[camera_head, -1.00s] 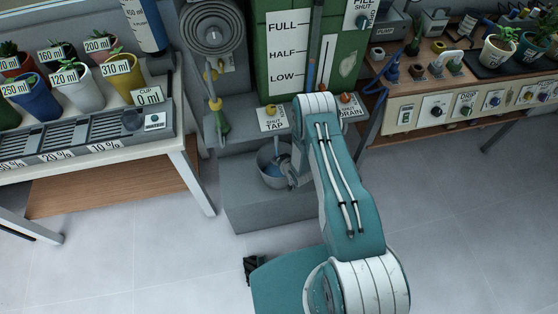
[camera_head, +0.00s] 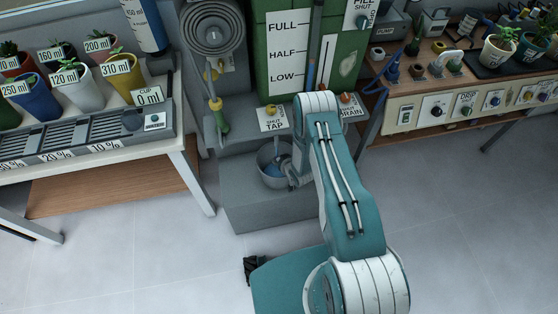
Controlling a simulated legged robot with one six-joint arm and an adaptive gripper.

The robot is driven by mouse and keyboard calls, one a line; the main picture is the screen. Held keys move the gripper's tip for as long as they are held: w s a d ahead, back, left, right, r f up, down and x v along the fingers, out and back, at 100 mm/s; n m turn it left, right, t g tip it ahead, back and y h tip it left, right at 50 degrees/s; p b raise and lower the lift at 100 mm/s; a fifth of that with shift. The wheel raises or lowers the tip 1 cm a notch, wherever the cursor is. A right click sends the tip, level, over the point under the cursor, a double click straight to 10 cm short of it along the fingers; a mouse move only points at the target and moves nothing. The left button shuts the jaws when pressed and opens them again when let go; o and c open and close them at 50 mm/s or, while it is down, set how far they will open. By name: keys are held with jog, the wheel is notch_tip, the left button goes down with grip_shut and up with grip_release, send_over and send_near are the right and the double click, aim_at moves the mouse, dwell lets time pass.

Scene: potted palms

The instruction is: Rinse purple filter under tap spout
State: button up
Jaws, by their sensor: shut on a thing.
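My gripper (camera_head: 291,175) is small and partly hidden behind my own arm, at the right rim of a grey metal bucket (camera_head: 264,177). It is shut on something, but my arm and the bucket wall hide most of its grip. I cannot clearly make out the purple filter. A bluish patch (camera_head: 274,169) shows inside the bucket beside the gripper; I cannot tell if it is the filter or water. Above the bucket is a card marked SHUT TAP (camera_head: 272,118) with a yellow-orange knob (camera_head: 270,109). The tap spout itself is not clearly visible.
The bucket stands on a grey step (camera_head: 255,213) below a green tank with a level scale (camera_head: 287,48). A hose reel (camera_head: 211,27) hangs at left. Benches with potted plants stand left and right. The tiled floor (camera_head: 130,265) in front is mostly clear.

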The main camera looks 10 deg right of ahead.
jog(key=v, duration=1.3)
jog(key=shift+s+r, duration=0.2)
dwell(0.7)
